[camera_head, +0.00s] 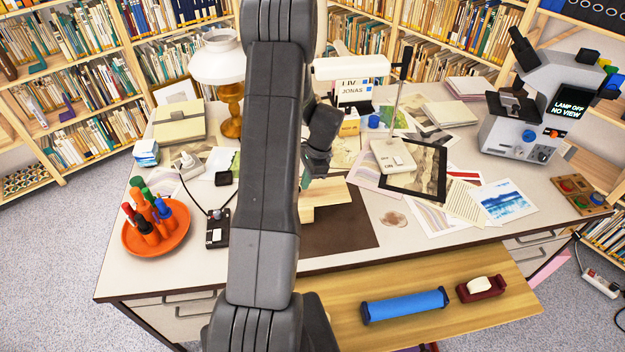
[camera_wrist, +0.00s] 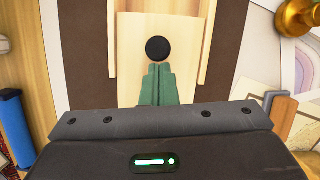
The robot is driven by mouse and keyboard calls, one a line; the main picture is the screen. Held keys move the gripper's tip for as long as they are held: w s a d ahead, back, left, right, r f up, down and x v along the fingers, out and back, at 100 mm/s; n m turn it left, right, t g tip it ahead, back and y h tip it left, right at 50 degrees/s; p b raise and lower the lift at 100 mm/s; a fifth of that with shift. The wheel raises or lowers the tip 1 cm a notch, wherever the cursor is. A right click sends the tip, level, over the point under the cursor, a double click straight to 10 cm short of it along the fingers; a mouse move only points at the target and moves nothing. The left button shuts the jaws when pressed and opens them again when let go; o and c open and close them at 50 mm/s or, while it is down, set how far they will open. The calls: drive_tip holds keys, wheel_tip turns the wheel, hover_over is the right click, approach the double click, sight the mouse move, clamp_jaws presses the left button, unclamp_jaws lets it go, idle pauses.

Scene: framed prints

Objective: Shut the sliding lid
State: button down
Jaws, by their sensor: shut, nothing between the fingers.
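A pale wooden box (camera_head: 328,193) lies on a dark brown mat (camera_head: 345,232) on the desk, partly hidden behind my arm. In the wrist view, a flat pale wooden lid (camera_wrist: 183,32) with a round black spot (camera_wrist: 158,48), a knob or a hole, lies between wooden side strips. My gripper (camera_wrist: 158,68) has its green fingers together, empty, over the lid just below the black spot. I cannot tell whether the fingertips touch it. In the head view my gripper (camera_head: 315,168) is at the box, mostly hidden by my arm. How far the lid is open is unclear.
An orange dish with pens (camera_head: 174,240) and a white lamp (camera_head: 216,62) stand at left. A small white-headed lamp (camera_head: 394,155) and a framed print (camera_head: 415,168) are right of the box. A blue roller (camera_head: 404,305) lies on the lower wooden board in front.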

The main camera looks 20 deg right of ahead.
drive_tip(key=w+a, duration=0.2)
drive_tip(key=a, duration=1)
drive_tip(key=shift+b, duration=0.45)
drive_tip(key=b+v, duration=0.1)
drive_tip(key=v, duration=1.3)
drive_tip(key=shift+f, duration=0.1)
